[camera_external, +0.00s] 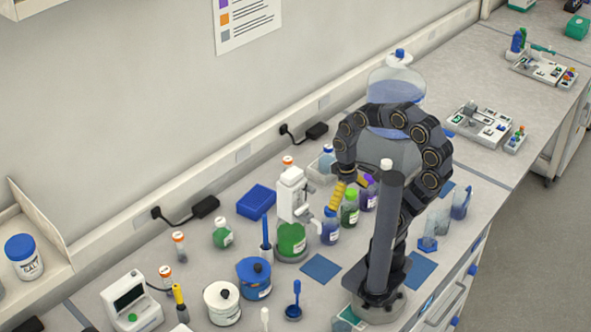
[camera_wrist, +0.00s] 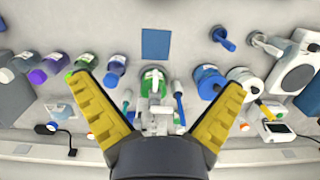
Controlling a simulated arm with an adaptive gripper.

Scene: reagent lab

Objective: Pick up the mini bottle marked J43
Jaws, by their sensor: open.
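No marking J43 is legible in either view, so I cannot tell which bottle it is. Small bottles with orange or pale caps stand on the bench in the external view: a green one (camera_external: 222,237), a dark one (camera_external: 179,248), and another (camera_external: 166,278) by the white instrument. Larger bottles, blue (camera_external: 330,231), green-capped (camera_external: 349,209) and purple-capped (camera_external: 368,193), stand close to my gripper (camera_external: 338,194). In the wrist view my gripper (camera_wrist: 157,84) has its yellow fingers spread wide, with nothing held between them, above the bench.
A white instrument with a green container (camera_external: 291,240) stands left of my gripper. A blue pot (camera_external: 254,280) and white pot (camera_external: 222,303) stand nearer the front. A blue box (camera_external: 257,201) lies behind. A blue mat (camera_external: 321,268) lies flat on the bench with nothing on it.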

